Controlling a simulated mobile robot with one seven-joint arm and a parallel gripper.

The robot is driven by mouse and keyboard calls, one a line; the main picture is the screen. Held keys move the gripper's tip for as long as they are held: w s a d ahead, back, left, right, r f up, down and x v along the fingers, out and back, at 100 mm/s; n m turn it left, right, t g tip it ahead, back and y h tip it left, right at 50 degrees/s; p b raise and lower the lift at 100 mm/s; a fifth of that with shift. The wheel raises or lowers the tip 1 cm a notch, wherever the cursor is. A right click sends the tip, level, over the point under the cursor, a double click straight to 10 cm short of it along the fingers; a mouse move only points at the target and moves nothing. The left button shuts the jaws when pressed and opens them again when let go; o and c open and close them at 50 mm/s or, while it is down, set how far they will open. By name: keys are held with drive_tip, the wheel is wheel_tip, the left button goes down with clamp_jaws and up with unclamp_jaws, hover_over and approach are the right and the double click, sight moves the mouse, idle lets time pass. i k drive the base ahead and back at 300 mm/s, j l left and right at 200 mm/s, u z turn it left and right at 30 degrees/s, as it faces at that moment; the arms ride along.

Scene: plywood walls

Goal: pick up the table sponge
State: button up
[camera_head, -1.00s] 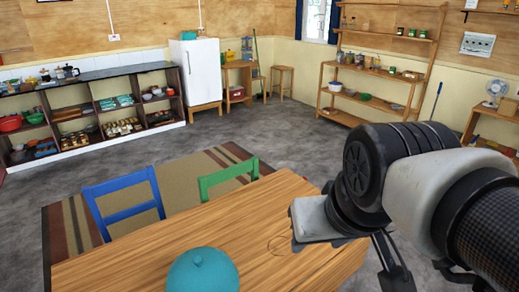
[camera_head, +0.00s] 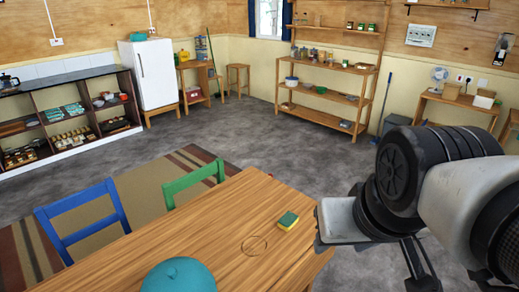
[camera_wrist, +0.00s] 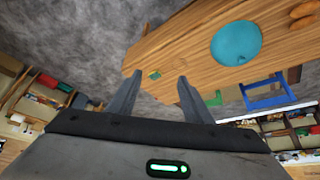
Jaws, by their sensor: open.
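The table sponge (camera_head: 288,221), green on top with a yellow side, lies on the wooden table (camera_head: 215,235) near its right edge. In the wrist view the sponge (camera_wrist: 154,75) is small and lies near the table's edge, beyond my fingertips. My gripper (camera_wrist: 158,80) is open, with its two fingers apart and nothing between them. In the head view my arm is at the right, beside the table, and the gripper's fingers (camera_head: 424,262) show only partly at the lower right. The gripper is apart from the sponge.
A teal domed object (camera_head: 180,275) stands on the table's near side. A blue chair (camera_head: 85,220) and a green chair (camera_head: 192,182) stand along its far left side. Grey floor (camera_head: 240,140) is open beyond the table. Shelves (camera_head: 325,95) and a white fridge (camera_head: 153,75) line the walls.

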sight(287, 222)
drive_tip(key=i+l+u, duration=0.1)
drive_tip(key=u, duration=0.25)
drive_tip(key=i+l+u, duration=0.1)
drive_tip(key=u, duration=0.3)
drive_tip(key=l+u, duration=0.35)
drive_tip(key=i+l+u, duration=0.1)
drive_tip(key=l, duration=0.25)
drive_tip(key=i+l+u, duration=0.15)
drive_tip(key=l, duration=0.2)
drive_tip(key=l+u, duration=0.1)
drive_tip(key=l, duration=0.25)
drive_tip(key=i+l, duration=0.1)
drive_tip(key=l, duration=0.9)
drive_tip(key=i+u, duration=0.05)
drive_tip(key=i, duration=0.05)
